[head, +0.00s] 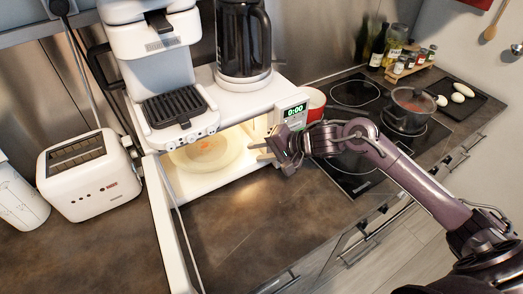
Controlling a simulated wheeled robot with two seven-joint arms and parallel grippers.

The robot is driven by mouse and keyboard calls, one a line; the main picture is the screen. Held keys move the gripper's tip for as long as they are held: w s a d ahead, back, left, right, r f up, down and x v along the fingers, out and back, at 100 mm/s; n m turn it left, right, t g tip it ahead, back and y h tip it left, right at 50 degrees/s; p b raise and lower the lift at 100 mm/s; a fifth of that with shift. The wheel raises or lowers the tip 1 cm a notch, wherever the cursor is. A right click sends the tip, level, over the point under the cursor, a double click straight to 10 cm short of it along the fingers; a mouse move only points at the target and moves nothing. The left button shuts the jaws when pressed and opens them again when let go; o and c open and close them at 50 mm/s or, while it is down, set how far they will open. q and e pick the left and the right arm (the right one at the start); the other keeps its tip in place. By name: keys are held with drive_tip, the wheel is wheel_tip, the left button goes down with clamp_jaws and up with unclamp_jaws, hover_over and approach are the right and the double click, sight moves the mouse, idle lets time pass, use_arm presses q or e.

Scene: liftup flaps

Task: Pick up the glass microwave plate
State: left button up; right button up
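The glass microwave plate (222,161) lies inside the lit microwave (290,108), flat on its floor. A small orange patch shows at its middle; I cannot tell what it is. The microwave door (163,222) stands open on the left side. My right gripper (257,151) is at the right part of the microwave opening, its fingers pointing left toward the plate. The fingers look apart with nothing between them, and they do not appear to touch the plate. My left gripper is out of view.
A coffee maker (243,40) and an espresso machine (150,60) stand on top of the microwave. A toaster (88,175) is at the left, beyond the open door. A red bowl (314,103) and a stove with a pot (408,112) are at the right. The counter in front (250,225) is clear.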

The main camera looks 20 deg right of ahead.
sight(235, 156)
drive_tip(key=shift+p+x, duration=0.4)
drive_tip(key=shift+x, duration=3.55)
drive_tip(key=shift+c, duration=0.3)
clamp_jaws()
drive_tip(key=shift+o, duration=0.3)
unclamp_jaws()
drive_tip(key=shift+d, duration=0.15)
drive_tip(key=v, duration=0.7)
drive_tip(key=shift+s+r+b, duration=0.25)
drive_tip(key=shift+b, duration=0.15)
drive_tip(key=shift+d, duration=0.1)
